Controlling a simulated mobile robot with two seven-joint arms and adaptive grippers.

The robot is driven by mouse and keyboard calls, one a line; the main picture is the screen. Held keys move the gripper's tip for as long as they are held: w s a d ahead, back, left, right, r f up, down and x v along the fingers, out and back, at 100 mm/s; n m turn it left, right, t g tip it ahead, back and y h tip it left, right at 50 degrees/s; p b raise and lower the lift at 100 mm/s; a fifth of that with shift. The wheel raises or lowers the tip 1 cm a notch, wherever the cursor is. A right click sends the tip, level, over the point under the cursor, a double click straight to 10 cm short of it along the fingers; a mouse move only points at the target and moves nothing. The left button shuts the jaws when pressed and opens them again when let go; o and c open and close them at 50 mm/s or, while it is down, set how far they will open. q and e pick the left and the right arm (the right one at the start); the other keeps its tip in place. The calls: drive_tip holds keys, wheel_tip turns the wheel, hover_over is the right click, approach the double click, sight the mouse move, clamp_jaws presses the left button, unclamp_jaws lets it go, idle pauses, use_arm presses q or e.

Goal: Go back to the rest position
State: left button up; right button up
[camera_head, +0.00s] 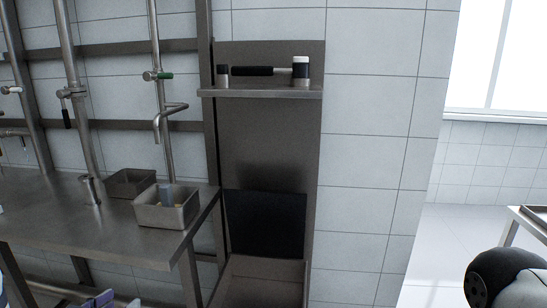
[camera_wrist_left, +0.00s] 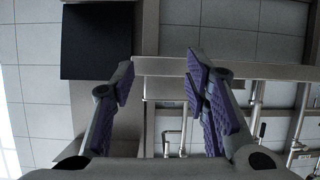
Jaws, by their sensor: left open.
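My left gripper (camera_wrist_left: 160,72) shows large in the left wrist view. Its two purple-padded fingers stand well apart with nothing between them. In the head view only the purple tips of my left gripper (camera_head: 100,300) show at the bottom edge, below the steel table. My right gripper is not in view. A dark rounded part of my own body shows at the lower right of the head view.
A steel table (camera_head: 110,248) at left carries two metal bins, the nearer bin (camera_head: 147,214) holding small items. A wall shelf (camera_head: 262,93) holds a black-handled tool (camera_head: 252,71). Pipes with valves (camera_head: 160,120) rise behind the table. White floor (camera_head: 450,250) is clear at right.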

use_arm(q)
drive_tip(key=s+d+f+g, duration=0.3)
drive_tip(key=s+f+g, duration=0.1)
drive_tip(key=s+f, duration=0.35)
drive_tip(key=s+d+f+g, duration=0.4)
drive_tip(key=s+f, duration=0.3)
drive_tip(key=s, duration=0.1)
drive_tip(key=s+d+f+g, duration=0.1)
drive_tip(key=s+g, duration=0.3)
drive_tip(key=s, duration=0.6)
drive_tip(key=s+d+f+g, duration=0.2)
drive_tip(key=s+d+g, duration=0.1)
drive_tip(key=s, duration=0.8)
drive_tip(key=shift+s+d+n+g+y, duration=0.2)
drive_tip(key=shift+n+g+y, duration=0.1)
drive_tip(key=shift+g+y, duration=0.15)
